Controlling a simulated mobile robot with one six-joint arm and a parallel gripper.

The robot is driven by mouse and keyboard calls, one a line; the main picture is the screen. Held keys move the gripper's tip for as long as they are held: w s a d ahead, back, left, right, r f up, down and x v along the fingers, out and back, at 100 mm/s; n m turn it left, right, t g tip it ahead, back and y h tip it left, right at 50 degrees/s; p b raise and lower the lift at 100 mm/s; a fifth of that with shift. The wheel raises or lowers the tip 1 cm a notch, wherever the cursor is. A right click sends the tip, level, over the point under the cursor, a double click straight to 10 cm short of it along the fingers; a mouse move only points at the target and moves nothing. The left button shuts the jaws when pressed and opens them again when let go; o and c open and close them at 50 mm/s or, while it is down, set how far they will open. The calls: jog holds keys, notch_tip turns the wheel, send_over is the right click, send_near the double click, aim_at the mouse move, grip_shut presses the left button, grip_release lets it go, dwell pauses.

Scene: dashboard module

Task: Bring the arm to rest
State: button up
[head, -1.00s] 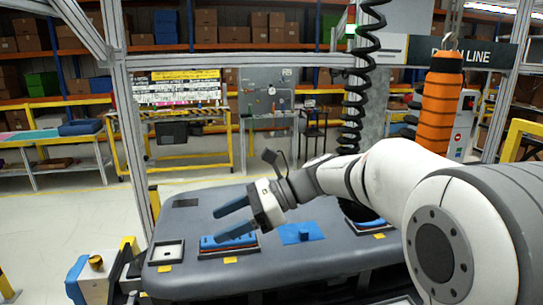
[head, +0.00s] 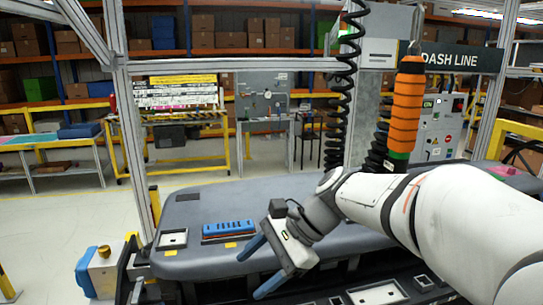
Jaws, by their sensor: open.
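My gripper (head: 262,268) is open and empty in the head view. Its two blue fingers point to the lower left, over the front edge of the grey dashboard module (head: 205,207). My white arm reaches in from the right side. A blue part (head: 228,227) with an orange-red edge sits on the dashboard, left of my gripper and apart from it. A pale square frame (head: 172,239) lies further left on the dashboard. My arm and gripper hide part of the dashboard's right side.
An orange tool (head: 405,105) hangs at the right beside a black coiled hose (head: 345,90). Metal frame posts (head: 130,150) stand at the left. Open floor (head: 60,225) lies left of the dashboard.

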jog(key=s+d+f+n+t+h, duration=0.1)
jog(key=s+d+f+n+h, duration=0.1)
jog(key=d, duration=0.4)
jog(key=s+d+f+n+t+h, duration=0.2)
jog(key=s+d+f+n+h, duration=0.1)
jog(key=s+d+n+h, duration=0.1)
jog(key=s+d+f+n+t+h, duration=0.1)
jog(key=s+d+f+n+h, duration=0.1)
jog(key=d+n, duration=0.3)
jog(key=s+d+h, duration=0.1)
jog(key=d, duration=0.1)
jog(key=shift+d+f, duration=0.3)
jog(key=shift+f, duration=0.1)
jog(key=shift+s, duration=0.1)
